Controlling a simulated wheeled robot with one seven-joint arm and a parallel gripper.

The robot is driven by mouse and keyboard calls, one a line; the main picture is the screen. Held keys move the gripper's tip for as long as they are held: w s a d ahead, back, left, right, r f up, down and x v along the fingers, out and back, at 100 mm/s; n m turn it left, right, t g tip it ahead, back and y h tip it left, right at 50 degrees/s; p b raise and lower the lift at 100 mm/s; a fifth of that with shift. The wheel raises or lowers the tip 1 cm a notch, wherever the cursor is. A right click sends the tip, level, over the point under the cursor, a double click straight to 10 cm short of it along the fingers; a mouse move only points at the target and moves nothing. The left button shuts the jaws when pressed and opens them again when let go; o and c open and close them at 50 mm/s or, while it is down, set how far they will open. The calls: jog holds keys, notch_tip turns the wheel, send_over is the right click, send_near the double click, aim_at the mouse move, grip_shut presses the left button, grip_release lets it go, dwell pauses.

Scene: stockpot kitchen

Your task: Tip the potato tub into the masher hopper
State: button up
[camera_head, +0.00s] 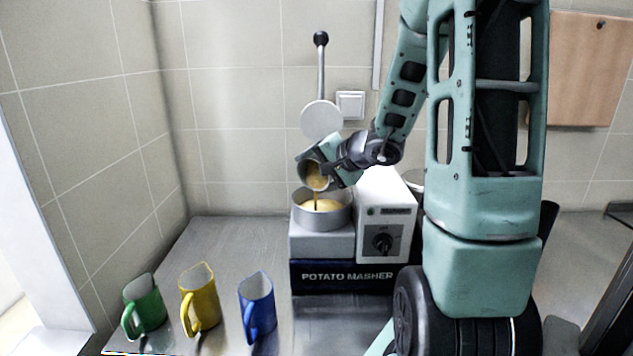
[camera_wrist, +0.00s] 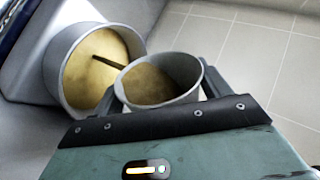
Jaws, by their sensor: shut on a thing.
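My gripper (camera_wrist: 162,100) is shut on a small grey tub (camera_wrist: 135,73), the potato tub. It holds the tub tilted above the round metal hopper (camera_head: 309,220) of the potato masher (camera_head: 340,275). A dark thin stream runs from the tub's lip down into the hopper. Yellow-brown contents show inside the tub, and yellow-brown contents also lie in the hopper, seen in the wrist view too (camera_wrist: 58,82). The tub appears clear of the hopper rim in the head view. The tub's underside is hidden by my gripper.
Green (camera_head: 146,304), yellow (camera_head: 203,303) and blue (camera_head: 258,304) jugs stand at the counter's front left. A lever with a round plate (camera_head: 321,118) rises behind the hopper. The masher's control box (camera_head: 386,225) stands right of it.

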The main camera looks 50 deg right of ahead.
jog(key=shift+s+a+f+n+t+h+b, duration=0.15)
jog(key=shift+a+n+h+b, duration=0.35)
jog(key=shift+b, duration=2.45)
jog(key=shift+a+f+n+t+h+b, duration=0.1)
jog(key=shift+a+n+t+h+b, duration=0.3)
jog(key=shift+b, duration=2.5)
jog(key=n+h+b, duration=0.1)
jog(key=b, duration=0.4)
jog(key=n+h+b, duration=0.1)
jog(key=b, duration=0.3)
jog(key=shift+s+a+f+t+b, duration=0.1)
jog(key=shift+a+f+t+b, duration=0.15)
jog(key=shift+a+b, duration=0.1)
jog(key=shift+a+r, duration=0.1)
jog(key=shift+a, duration=0.05)
jog(key=shift+a+n+t+h+p, duration=0.15)
jog(key=shift+n+t+h+p, duration=0.15)
jog(key=shift+n+h+p, duration=0.1)
jog(key=shift+s+f, duration=0.1)
jog(key=shift+f, duration=0.1)
jog(key=shift+a+f+n+h+p, duration=0.1)
jog(key=shift+a+n+h+p, duration=0.05)
jog(key=shift+n+h+p, duration=0.2)
jog(key=shift+c, duration=0.8)
